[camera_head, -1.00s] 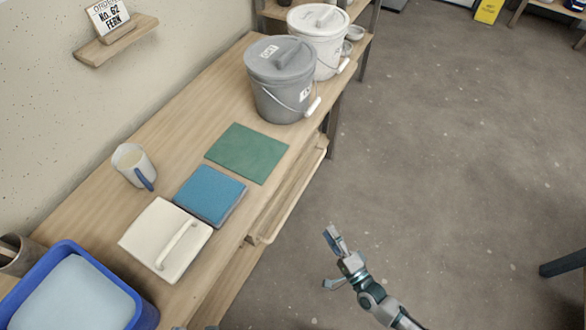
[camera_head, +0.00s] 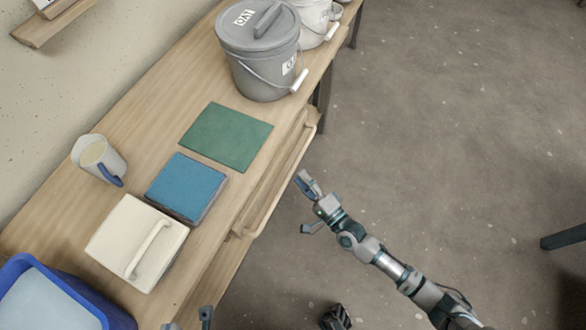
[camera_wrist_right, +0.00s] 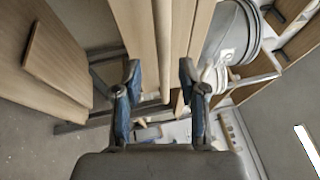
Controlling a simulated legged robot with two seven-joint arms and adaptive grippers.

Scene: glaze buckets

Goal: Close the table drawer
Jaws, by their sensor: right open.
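The wooden table drawer (camera_head: 282,183) sticks out from the front long side of the wooden table (camera_head: 140,130), and a narrow gap shows behind its front. My right gripper (camera_head: 302,202) is open and empty, just outside the drawer's front, over the floor side. In the right wrist view its two fingers (camera_wrist_right: 158,74) are spread, with the drawer's long wooden edge (camera_wrist_right: 162,40) showing beyond and between them. Contact with the drawer cannot be told. My left gripper (camera_head: 187,319) shows only its tips at the bottom edge, spread apart.
On the table are a grey lidded bucket (camera_head: 262,62), a white bucket (camera_head: 315,22), a green mat (camera_head: 226,136), a blue slab (camera_head: 186,187), a cream lid with handle (camera_head: 120,240), a jug (camera_head: 95,155) and a blue tub (camera_head: 30,270). The floor to the right is mostly clear.

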